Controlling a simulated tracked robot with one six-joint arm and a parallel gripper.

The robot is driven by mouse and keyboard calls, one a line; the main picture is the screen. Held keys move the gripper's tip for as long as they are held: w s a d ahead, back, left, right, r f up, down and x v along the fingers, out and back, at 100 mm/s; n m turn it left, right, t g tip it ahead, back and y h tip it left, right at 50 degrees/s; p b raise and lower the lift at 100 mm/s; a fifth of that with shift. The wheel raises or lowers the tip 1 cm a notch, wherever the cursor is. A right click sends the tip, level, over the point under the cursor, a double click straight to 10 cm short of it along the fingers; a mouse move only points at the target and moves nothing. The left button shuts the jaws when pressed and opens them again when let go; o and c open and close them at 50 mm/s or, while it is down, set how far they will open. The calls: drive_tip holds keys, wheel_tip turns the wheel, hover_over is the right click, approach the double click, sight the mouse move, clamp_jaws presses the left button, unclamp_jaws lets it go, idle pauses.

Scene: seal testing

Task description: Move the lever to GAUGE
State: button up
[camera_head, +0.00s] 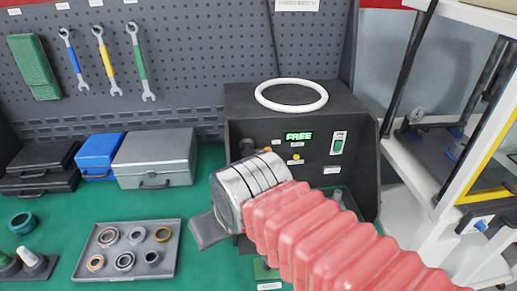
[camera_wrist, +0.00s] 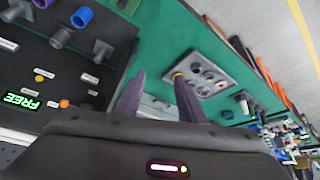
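The black test box (camera_head: 245,105) stands at the back centre of the bench in the head view. Its lit green display (camera_head: 299,136) reads FREE, and the display also shows at the left of the wrist view (camera_wrist: 20,100). I cannot pick out the lever for certain; my arm hides the lower part of the box front. In the wrist view several short stubs stick out from the box, one with a blue end (camera_wrist: 81,17). My gripper (camera_wrist: 159,80) has its two fingers apart with nothing between them. It is in front of the box's lower left side.
A white ring (camera_head: 291,95) lies on the box. A grey tray (camera_head: 108,272) with several rings lies front left. Grey (camera_head: 155,155) and blue (camera_head: 97,152) cases stand left of the box. White shelving (camera_head: 425,180) is at the right. Green bench between tray and box is mostly clear.

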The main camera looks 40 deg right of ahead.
drive_tip(key=shift+m+g+h, duration=0.3)
drive_tip(key=shift+m+g, duration=0.1)
drive_tip(key=shift+m, duration=0.3)
drive_tip(key=d, duration=0.1)
drive_tip(key=w+d, duration=0.2)
drive_tip(key=d, duration=0.1)
drive_tip(key=shift+w+f, duration=0.25)
drive_tip(key=c, duration=0.6)
drive_tip(key=w+d+r+m, duration=0.1)
drive_tip(key=w+d+r, duration=0.1)
drive_tip(key=w+d, duration=0.1)
drive_tip(key=w+d+r+m, duration=0.1)
drive_tip(key=w+d+r, duration=0.1)
drive_tip(key=d, duration=0.4)
drive_tip(key=w+d+r+m+g+h, duration=0.1)
drive_tip(key=w+d+r, duration=0.1)
drive_tip(key=w+d, duration=0.2)
drive_tip(key=shift+w+d+r, duration=0.2)
drive_tip(key=shift+w, duration=0.15)
clamp_jaws()
drive_tip(key=w+d+r+m, duration=0.1)
drive_tip(key=w+d+r, duration=0.3)
drive_tip(key=r, duration=0.3)
drive_tip(key=shift+d, duration=0.8)
